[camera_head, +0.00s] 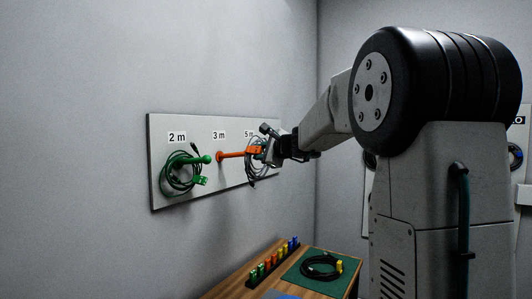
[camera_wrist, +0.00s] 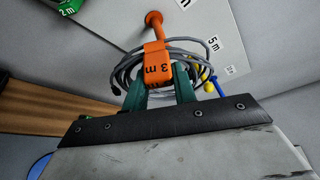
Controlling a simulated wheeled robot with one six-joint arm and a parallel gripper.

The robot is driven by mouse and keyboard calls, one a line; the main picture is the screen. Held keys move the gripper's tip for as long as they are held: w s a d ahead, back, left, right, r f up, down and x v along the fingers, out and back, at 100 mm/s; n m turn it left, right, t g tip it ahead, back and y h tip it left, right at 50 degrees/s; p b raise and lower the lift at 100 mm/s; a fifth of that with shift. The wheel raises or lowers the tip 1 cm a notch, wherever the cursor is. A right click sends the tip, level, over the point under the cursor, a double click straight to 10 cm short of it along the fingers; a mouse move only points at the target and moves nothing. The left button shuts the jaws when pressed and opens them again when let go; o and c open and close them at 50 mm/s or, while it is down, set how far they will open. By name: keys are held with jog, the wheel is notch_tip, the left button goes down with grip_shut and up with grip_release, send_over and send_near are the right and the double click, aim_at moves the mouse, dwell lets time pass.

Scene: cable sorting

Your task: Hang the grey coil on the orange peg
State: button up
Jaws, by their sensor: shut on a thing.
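The grey coil (camera_head: 250,174) hangs from my gripper (camera_head: 270,148) in front of the wall board. In the wrist view, the grey coil (camera_wrist: 123,73) carries an orange tag (camera_wrist: 157,66) marked 3 m, and my gripper (camera_wrist: 160,90) is shut on that tag with its teal fingers either side. The orange peg (camera_head: 232,155) sticks out of the board under the 3 m label. In the wrist view, the orange peg (camera_wrist: 157,27) runs from its round base towards the tag. Its tip lies at the tag and coil; I cannot tell whether it passes through the loop.
On the board (camera_head: 159,135), a green coil (camera_head: 171,182) hangs at the green peg (camera_head: 206,159), left of the orange peg. A blue peg (camera_wrist: 218,88) shows at right in the wrist view. Below, a black coil (camera_head: 308,271) lies on a green mat (camera_head: 297,279) beside several coloured tags (camera_head: 274,262).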

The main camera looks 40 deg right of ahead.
jog(key=shift+w+a+f, duration=0.35)
jog(key=shift+w+a, duration=0.5)
jog(key=shift+w, duration=1.45)
jog(key=shift+w+a+f, duration=0.35)
jog(key=shift+w+a, duration=0.45)
jog(key=shift+w, duration=1.5)
jog(key=shift+w+a+f, duration=0.35)
jog(key=shift+w+a, duration=0.5)
jog(key=shift+w, duration=1.45)
jog(key=shift+w+f, duration=0.1)
jog(key=shift+f, duration=1.1)
jog(key=shift+f, duration=0.15)
jog(key=o, duration=1.1)
